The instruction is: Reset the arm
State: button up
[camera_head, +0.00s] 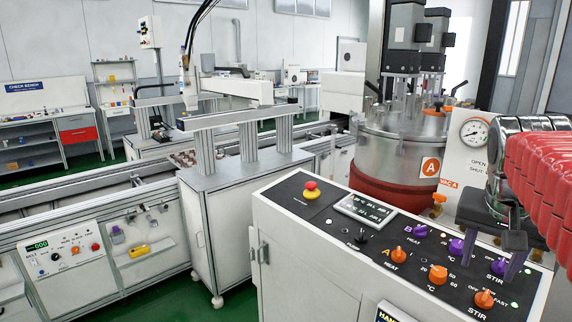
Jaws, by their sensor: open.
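My gripper (492,254) is at the right of the view, on the end of my arm with its silver wrist and red ribbed sleeve. It points down over the right part of a black control panel (330,235). The fingers partly cover the panel near the purple and orange STIR knobs (484,299). I cannot tell whether the fingertips touch the panel or hang above it.
The panel also has a red stop button (311,187), a small display (365,208) and orange HEAT knob (397,254). A steel vessel (395,143) marked A and a gauge (474,134) stand behind. A conveyor (90,200) runs at left; green floor (170,296) shows between.

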jog(key=s+a+f+n+t+y, duration=0.1)
jog(key=s+a+f+n, duration=0.3)
jog(key=a+f, duration=0.3)
jog(key=s+a+f+n+t+y, duration=0.1)
jog(key=s+a+f+n, duration=0.3)
jog(key=a, duration=1.1)
notch_tip(320, 180, down, 3)
jog(key=shift+a+n+y, duration=0.15)
jog(key=shift+n+y, duration=0.25)
jog(key=shift+y, duration=0.3)
jog(key=shift+o, duration=0.2)
